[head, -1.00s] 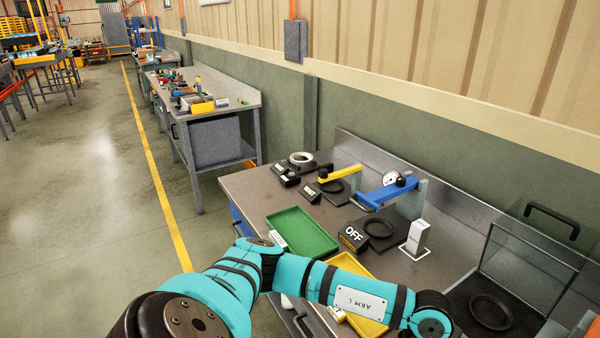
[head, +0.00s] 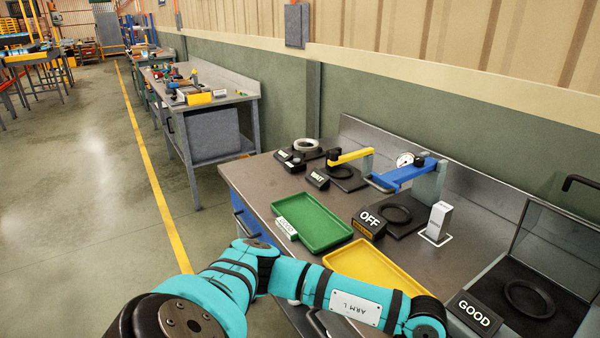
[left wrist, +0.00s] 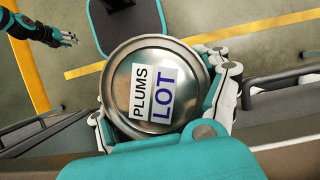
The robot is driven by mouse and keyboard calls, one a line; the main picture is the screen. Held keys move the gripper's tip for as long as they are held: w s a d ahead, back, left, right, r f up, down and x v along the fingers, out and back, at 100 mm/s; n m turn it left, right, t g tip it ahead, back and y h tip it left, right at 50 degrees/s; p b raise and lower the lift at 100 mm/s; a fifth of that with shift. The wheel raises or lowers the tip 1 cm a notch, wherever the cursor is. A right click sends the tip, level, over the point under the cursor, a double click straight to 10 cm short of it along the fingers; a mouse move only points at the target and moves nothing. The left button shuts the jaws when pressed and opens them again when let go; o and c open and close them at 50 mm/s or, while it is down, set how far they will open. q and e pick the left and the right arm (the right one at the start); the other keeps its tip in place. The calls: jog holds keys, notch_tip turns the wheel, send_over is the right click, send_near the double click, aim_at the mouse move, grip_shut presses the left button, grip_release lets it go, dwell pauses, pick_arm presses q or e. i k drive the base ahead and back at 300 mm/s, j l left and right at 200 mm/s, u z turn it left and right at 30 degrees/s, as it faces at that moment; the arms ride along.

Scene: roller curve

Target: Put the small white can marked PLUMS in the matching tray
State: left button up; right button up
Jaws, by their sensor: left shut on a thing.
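The can (left wrist: 150,88) fills the middle of the left wrist view. I see its round metal end, with white labels reading PLUMS and LOT; its side is mostly hidden. My left gripper (left wrist: 165,115) is shut on it, with pale fingers around its rim. In the head view my left arm crosses the bottom, and its gripper and the can are out of sight. A green tray (head: 325,243) with a white label and a yellow tray (head: 400,292) lie on the bench. My right gripper (left wrist: 68,39) is small at the upper left of the left wrist view, away from the can.
The grey bench (head: 250,172) carries an OFF sign (head: 369,222), a WAIT sign (head: 317,178), a GOOD sign (head: 474,313) and a pale upright block (head: 439,221). A glass-walled stand (head: 565,240) is at the right. Open floor (head: 85,220) lies left of the bench.

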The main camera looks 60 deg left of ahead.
aim_at(299, 210)
jog(key=j+z, duration=0.1)
jog(key=j, duration=0.45)
jog(key=k+j+z, duration=0.1)
jog(key=j, duration=0.9)
jog(key=k+j+z, duration=0.15)
jog(key=j, duration=0.4)
jog(key=j+z, duration=0.1)
jog(key=j, duration=0.4)
jog(key=k, duration=0.1)
